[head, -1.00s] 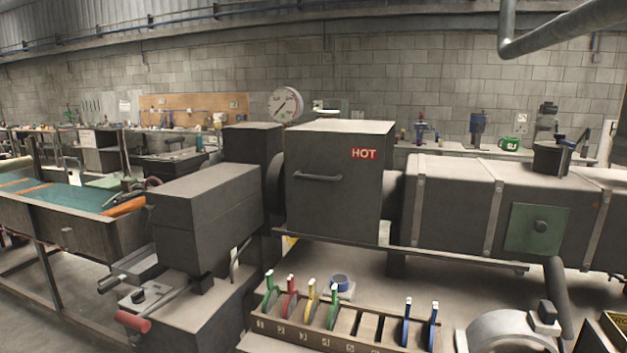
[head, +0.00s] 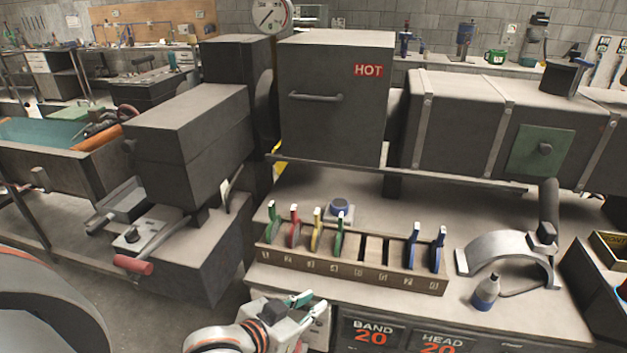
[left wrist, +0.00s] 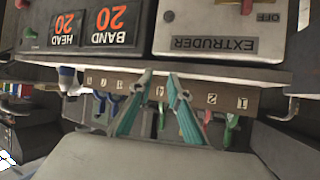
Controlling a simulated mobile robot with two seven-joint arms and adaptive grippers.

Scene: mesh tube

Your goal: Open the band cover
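The dark grey box marked HOT (head: 335,110), with a bar handle (head: 316,97) on its front, looks like the band cover; its front appears closed. My left gripper (head: 308,302) is low in the head view, in front of the numbered rack and well below and apart from the handle. Its two teal fingers are spread with nothing between them. They also show in the left wrist view (left wrist: 160,78), which is upside down, with the rack (left wrist: 232,102) beyond them. My right gripper is not in view.
The wooden rack (head: 350,274) holds several coloured clips. A curved metal band (head: 510,247) with a black handle and a small bottle (head: 486,292) stand at its right. A red-ended lever (head: 134,264) sticks out at left. A long dark barrel (head: 465,115) runs right.

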